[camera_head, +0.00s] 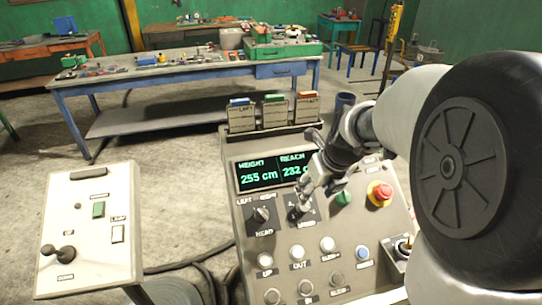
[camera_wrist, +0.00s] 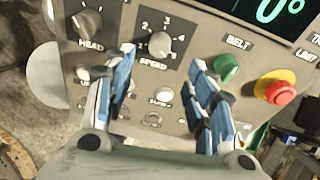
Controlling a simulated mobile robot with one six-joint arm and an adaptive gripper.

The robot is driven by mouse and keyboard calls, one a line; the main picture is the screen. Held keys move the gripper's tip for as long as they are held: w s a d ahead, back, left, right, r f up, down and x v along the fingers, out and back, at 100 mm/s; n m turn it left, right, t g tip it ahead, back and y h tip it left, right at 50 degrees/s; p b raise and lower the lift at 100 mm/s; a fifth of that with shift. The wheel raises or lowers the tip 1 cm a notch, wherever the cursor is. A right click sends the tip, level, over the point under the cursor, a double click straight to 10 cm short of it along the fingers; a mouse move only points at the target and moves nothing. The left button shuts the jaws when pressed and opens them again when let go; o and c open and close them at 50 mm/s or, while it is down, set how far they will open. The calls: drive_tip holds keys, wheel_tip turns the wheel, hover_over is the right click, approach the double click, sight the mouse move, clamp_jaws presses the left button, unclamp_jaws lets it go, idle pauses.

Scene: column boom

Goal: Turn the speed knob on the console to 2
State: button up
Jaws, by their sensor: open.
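The speed knob (camera_wrist: 159,45) is a grey knob on a dark plate with numbers around it, labelled SPEED, in the wrist view. I cannot tell surely which number its pointer faces. My gripper (camera_wrist: 164,66) is open, its two blue-padded fingers on either side of the knob's line, and nothing is between them. In the head view my gripper (camera_head: 306,184) hangs over the console (camera_head: 310,250) and partly covers the speed knob (camera_head: 297,212). I cannot tell whether the fingers touch the panel.
The head knob (camera_wrist: 88,23) is left of the speed knob. A green belt button (camera_wrist: 226,67) and red stop button (camera_wrist: 275,87) are at right. Push buttons lie below. A lever box (camera_head: 88,225) stands left of the console; a blue workbench (camera_head: 180,72) is behind.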

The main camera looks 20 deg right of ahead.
sight(305, 206)
drive_tip(key=b+x, duration=0.3)
drive_tip(key=x, duration=0.7)
drive_tip(key=shift+w+f, duration=0.2)
drive_tip(key=shift+w, duration=0.05)
drive_tip(key=shift+c, duration=0.5)
drive_tip(key=c, duration=1)
